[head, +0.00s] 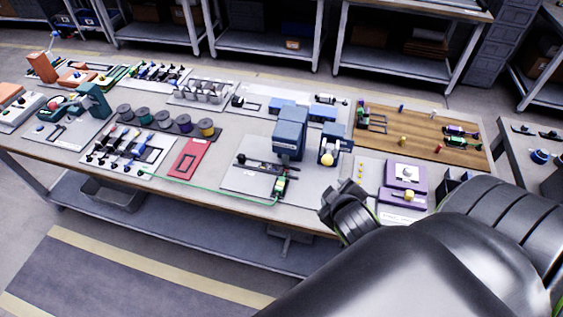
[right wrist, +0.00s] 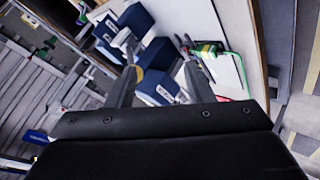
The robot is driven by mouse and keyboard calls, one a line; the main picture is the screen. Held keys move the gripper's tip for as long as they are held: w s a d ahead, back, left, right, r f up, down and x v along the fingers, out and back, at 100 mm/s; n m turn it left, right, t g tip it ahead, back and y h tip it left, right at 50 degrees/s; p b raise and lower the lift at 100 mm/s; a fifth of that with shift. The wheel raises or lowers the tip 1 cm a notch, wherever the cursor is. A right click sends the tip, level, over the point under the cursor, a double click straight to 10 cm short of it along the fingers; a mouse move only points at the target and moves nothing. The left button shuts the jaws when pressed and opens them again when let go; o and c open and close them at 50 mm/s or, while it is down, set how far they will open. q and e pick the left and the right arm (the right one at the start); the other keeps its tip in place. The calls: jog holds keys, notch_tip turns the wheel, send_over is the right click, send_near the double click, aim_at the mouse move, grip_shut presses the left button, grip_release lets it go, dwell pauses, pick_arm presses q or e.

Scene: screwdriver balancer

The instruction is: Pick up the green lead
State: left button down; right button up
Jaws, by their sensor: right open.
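The green lead shows in the head view as a thin green line along the table's front edge, ending at a green-and-black piece (head: 279,187) by the front of the grey board. In the right wrist view the lead (right wrist: 241,70) curves away from a green piece (right wrist: 207,48), to the right of the fingers. My right gripper (head: 345,207) is at the table's front edge, right of the green piece and apart from it. In the right wrist view its fingers (right wrist: 160,72) are spread with nothing gripped. My left gripper is not in view.
The grey board (head: 240,181) carries a tall blue block (head: 290,137) behind the green piece and a smaller blue unit (head: 331,146) beside it. Purple blocks (head: 404,174) stand to the right. A red plate (head: 187,158) and several spools lie left.

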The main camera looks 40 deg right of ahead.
jog(key=w+a+r+n+t, duration=0.1)
jog(key=w+r+n+t, duration=1)
jog(key=w+r+n, duration=0.3)
jog(key=w+a+r+n+y, duration=0.25)
jog(key=a+n+y, duration=0.45)
jog(key=n, duration=0.5)
jog(key=w+a+r+n+y, duration=0.25)
jog(key=a+n+y, duration=0.45)
jog(key=n, duration=0.4)
jog(key=n+g+h+b, duration=0.9)
jog(key=n+g+b, duration=0.3)
jog(key=n+g, duration=0.85)
send_over(280, 184)
jog(key=shift+n+t, duration=0.55)
jog(key=shift+n, duration=0.1)
jog(key=f, duration=2.9)
jog(key=shift+s+d+f, duration=0.15)
jog(key=shift+d+f, duration=0.15)
jog(key=shift+f, duration=0.2)
jog(key=f, duration=0.4)
jog(key=shift+a+p, duration=0.35)
jog(key=shift+p, duration=0.05)
jog(key=shift+f, duration=0.35)
